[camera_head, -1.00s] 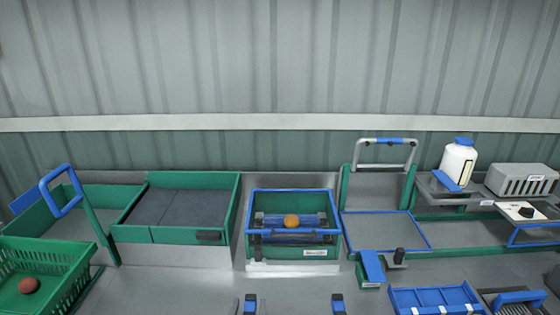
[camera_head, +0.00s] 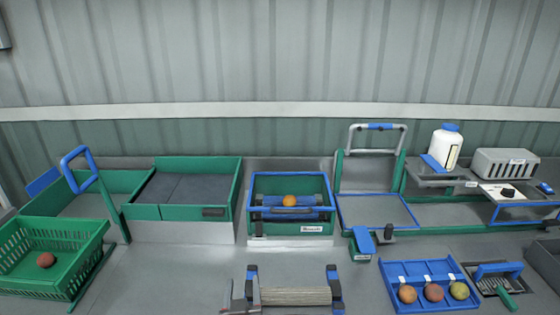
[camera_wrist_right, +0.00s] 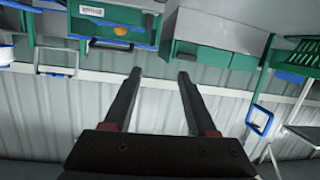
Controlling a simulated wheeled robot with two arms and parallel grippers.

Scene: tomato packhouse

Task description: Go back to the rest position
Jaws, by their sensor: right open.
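My right gripper (camera_wrist_right: 159,74) shows in the right wrist view, its two dark fingers apart with nothing between them. That view is upside down, with the ribbed wall beyond the fingers. I cannot make out either gripper clearly in the head view; my left gripper is not in view.
A green basket (camera_head: 85,255) with a red tomato (camera_head: 45,260) stands at left. A blue tray (camera_head: 391,271) with 3 tomatoes lies at right. A ribbed pale block (camera_head: 296,297) sits between posts at the front. A white bottle (camera_head: 446,147) stands on the right shelf.

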